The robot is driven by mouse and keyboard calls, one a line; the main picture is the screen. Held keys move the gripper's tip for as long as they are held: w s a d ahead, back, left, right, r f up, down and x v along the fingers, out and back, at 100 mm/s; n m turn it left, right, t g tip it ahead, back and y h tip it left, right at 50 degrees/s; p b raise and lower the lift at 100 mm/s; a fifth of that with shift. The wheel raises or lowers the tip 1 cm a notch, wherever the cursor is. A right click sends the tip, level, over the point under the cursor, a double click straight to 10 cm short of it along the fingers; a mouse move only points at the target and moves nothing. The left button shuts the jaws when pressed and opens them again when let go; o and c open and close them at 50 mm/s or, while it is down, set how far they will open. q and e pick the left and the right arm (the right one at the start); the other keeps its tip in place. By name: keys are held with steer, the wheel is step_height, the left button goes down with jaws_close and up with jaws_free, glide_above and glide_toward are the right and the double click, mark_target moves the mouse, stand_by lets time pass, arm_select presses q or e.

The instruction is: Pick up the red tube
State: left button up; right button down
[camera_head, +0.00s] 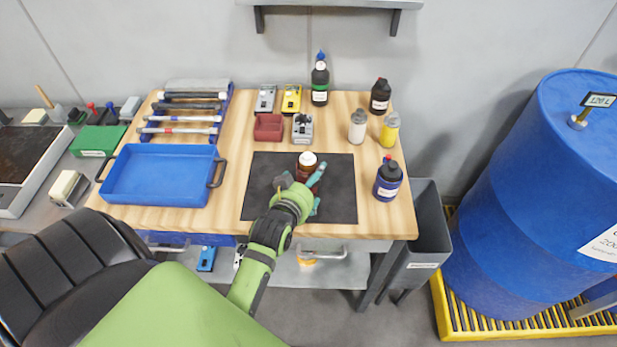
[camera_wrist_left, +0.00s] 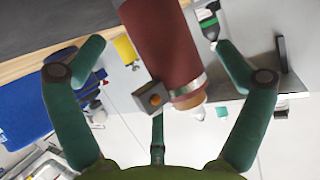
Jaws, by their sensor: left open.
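The dark red tube (camera_head: 305,165) with a pale, cream-coloured end stands at the middle of the black mat (camera_head: 257,186). In the left wrist view the tube (camera_wrist_left: 163,38) is large and slants across the space between my fingers. It has a metal ring near its pale end and a grey block with an orange knob at its side. My left gripper (camera_head: 302,184) is open around the tube, and its teal fingers show gaps to the tube in the wrist view. The hand hides the tube's lower part in the head view. My right gripper is not in view.
A blue tray (camera_head: 157,200) and a rack of banded cylinders (camera_head: 190,112) are on the left of the wooden table. A dark blue bottle (camera_head: 387,182) stands right of the mat, with several bottles behind it. A red box (camera_head: 268,127) and small devices stand behind the mat.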

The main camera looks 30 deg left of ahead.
arm_select(q)
steer(key=shift+x, duration=1.4)
steer(key=shift+s, duration=0.1)
steer(key=c, duration=1.4)
steer(key=shift+o, duration=0.2)
steer(key=shift+r, duration=0.1)
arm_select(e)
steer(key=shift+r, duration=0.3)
